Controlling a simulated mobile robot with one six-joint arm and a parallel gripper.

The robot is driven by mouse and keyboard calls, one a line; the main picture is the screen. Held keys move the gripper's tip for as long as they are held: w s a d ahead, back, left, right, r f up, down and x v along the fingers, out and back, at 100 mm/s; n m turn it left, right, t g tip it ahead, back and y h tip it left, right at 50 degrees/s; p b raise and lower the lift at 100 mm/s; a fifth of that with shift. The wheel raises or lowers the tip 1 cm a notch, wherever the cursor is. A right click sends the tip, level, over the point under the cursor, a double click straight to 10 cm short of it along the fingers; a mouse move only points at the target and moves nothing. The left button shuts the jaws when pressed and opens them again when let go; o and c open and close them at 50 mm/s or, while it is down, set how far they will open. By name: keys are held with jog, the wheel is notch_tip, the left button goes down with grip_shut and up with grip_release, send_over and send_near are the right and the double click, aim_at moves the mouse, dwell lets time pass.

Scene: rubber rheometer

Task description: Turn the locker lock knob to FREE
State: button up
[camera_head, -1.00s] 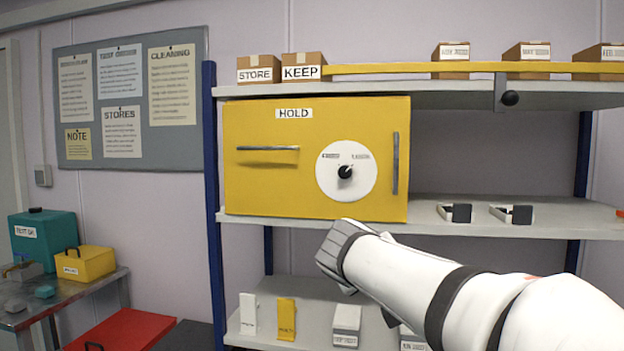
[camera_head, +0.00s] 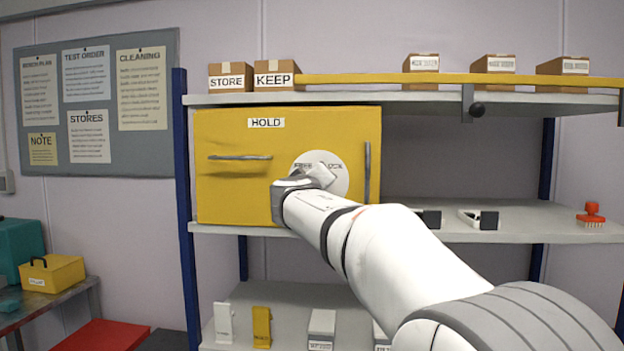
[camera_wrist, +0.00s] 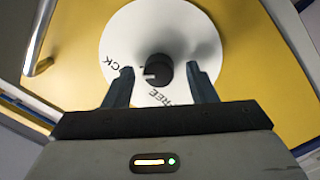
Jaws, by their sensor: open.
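The yellow locker (camera_head: 235,190) labelled HOLD stands on the middle shelf. Its white round dial (camera_head: 338,178) shows in the head view, partly covered by my gripper (camera_head: 322,172). In the wrist view the dial (camera_wrist: 120,45) carries the words LOCK and FREE, and the black lock knob (camera_wrist: 159,71) sits at its middle. A pale pointer mark shows on the knob, towards its left side. My gripper (camera_wrist: 160,82) is open, with one finger on each side of the knob and gaps visible. I cannot tell how deep the fingers reach. The knob is hidden in the head view.
A vertical handle (camera_head: 367,172) stands at the locker's right side and a horizontal bar (camera_head: 240,158) at its left. A yellow rail (camera_head: 400,79) runs along the top shelf. Small dark-ended items (camera_head: 480,219) and a red brush (camera_head: 591,215) lie on the shelf to the right.

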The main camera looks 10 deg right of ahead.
jog(key=shift+w, duration=0.15)
jog(key=c, duration=1)
jog(key=shift+o, duration=0.2)
